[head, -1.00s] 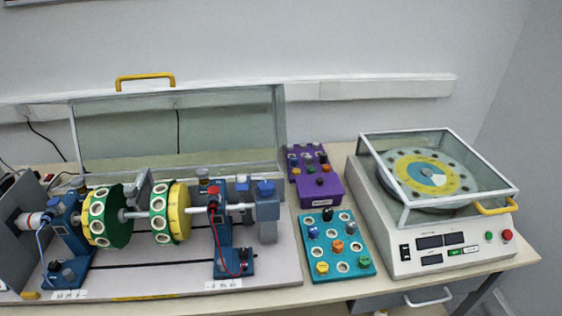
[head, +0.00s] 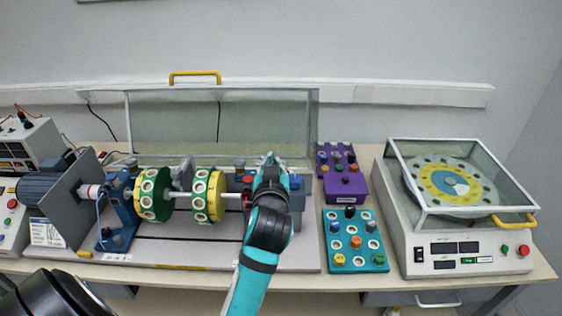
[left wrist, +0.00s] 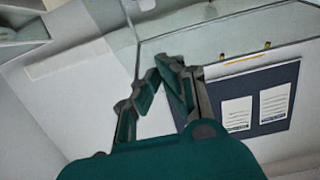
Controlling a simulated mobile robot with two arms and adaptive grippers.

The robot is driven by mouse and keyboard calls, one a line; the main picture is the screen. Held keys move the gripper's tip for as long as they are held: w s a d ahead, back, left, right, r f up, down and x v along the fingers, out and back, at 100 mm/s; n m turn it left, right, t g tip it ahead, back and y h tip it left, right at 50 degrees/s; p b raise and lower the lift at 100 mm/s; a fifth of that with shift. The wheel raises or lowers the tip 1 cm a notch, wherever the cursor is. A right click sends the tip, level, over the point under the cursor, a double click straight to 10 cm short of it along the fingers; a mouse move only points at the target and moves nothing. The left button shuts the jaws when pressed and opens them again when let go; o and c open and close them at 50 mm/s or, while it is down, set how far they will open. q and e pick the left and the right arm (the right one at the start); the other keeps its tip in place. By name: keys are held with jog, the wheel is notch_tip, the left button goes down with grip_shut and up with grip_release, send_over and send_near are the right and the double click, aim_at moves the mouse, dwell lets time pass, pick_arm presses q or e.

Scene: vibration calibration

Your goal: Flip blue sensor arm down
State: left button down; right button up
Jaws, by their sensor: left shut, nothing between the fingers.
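My left gripper (head: 270,160) is over the right end of the shaft rig, by the right bearing stand. Its teal fingers also show in the left wrist view (left wrist: 166,66), shut and empty. My forearm and wrist hide most of the right stand. A blue cap (head: 296,182) of the end block shows just right of the gripper. I cannot tell which blue part is the sensor arm; it may be hidden behind my gripper. The rig carries two yellow-green discs, one at left (head: 153,194) and one at right (head: 207,195). My right gripper is not in view.
A clear cover (head: 160,127) with a yellow handle (head: 195,74) stands open behind the rig. A purple block (head: 346,187) and a teal board (head: 354,258) lie to the right. A turntable machine (head: 470,261) stands beyond. The wrist view shows a dark panel (left wrist: 246,129) with papers.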

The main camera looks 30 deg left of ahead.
pick_arm(q)
jog(key=p+x, duration=0.3)
jog(key=x, duration=0.7)
jog(key=shift+w+a+p, duration=0.1)
jog(key=shift+p, duration=0.2)
jog(key=f, duration=0.1)
jog(key=s+f, duration=0.1)
jog(key=shift+d+f+p, duration=0.3)
jog(key=shift+d+p, duration=0.05)
jog(key=shift+s+d+f, duration=0.3)
jog(key=shift+s+f, duration=0.15)
jog(key=shift+f, duration=0.1)
jog(key=shift+w+f, duration=0.1)
